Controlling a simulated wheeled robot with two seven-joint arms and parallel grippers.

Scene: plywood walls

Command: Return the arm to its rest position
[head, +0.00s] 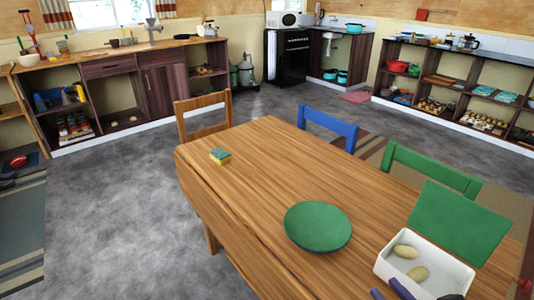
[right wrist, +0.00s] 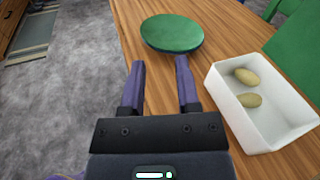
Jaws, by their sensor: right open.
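My right gripper (head: 389,290) shows at the bottom edge of the head view, low beside the white container, with only parts of its purple fingers visible. In the right wrist view the right gripper (right wrist: 160,70) has its two fingers apart with nothing between them. It is over the table's edge area, with the green plate (right wrist: 172,33) beyond the fingertips and the white container (right wrist: 268,130) to the right. My left gripper is not in view.
Grey floor at left is clear.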

